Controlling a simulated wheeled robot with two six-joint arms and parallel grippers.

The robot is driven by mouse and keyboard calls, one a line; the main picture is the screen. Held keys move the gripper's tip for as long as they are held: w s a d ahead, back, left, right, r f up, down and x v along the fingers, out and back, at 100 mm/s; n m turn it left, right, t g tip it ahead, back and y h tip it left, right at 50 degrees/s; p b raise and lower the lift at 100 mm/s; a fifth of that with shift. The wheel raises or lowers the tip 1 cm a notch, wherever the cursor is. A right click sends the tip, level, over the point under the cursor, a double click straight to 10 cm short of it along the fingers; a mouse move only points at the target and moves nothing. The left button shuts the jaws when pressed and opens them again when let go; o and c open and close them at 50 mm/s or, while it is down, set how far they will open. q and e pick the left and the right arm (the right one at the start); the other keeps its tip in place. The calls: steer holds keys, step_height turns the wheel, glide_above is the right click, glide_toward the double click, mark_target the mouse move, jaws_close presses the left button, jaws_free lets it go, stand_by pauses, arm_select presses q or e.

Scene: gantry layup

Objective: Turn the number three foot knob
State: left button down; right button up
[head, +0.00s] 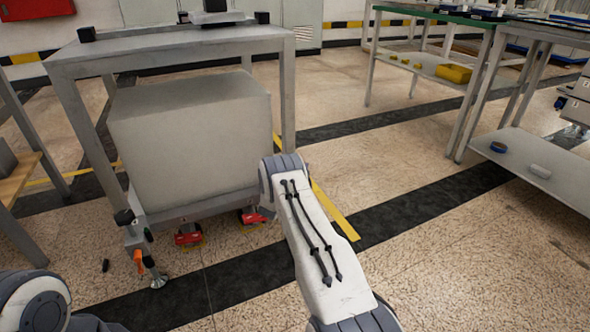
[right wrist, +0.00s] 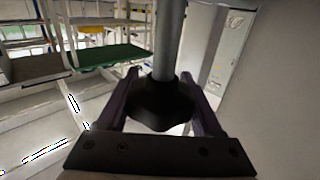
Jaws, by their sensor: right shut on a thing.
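A dark, lobed foot knob (right wrist: 163,103) on a grey upright rod (right wrist: 168,42) fills the middle of the right wrist view. My right gripper (right wrist: 163,92) has a finger on each side of the knob and is shut on it. In the head view my right arm reaches to the lower right of the grey cart, and its gripper and this knob are hidden there. No number can be read on the knob. Another levelling foot (head: 156,274) with a black knob (head: 125,217) shows at the cart's front left corner. My left gripper is out of view.
The grey cart frame (head: 77,110) holds a big grey block (head: 192,132) and has red casters (head: 188,236) under its lower edge. A wooden bench (head: 18,178) stands at left. Workbenches (head: 440,17) stand at the back right. The floor between them is clear.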

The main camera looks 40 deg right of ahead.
steer(key=shift+f+g, duration=0.1)
steer(key=shift+g, duration=0.2)
steer(key=o, duration=1.4)
steer(key=shift+c, duration=0.2)
steer(key=shift+s+a+p, duration=0.2)
steer(key=shift+a+p, duration=0.1)
steer(key=shift+a, duration=0.1)
steer(key=p+v, duration=0.4)
steer(key=v, duration=0.5)
steer(key=shift+s+a+p, duration=0.15)
steer(key=shift+a+p, duration=0.15)
steer(key=shift+f, duration=0.1)
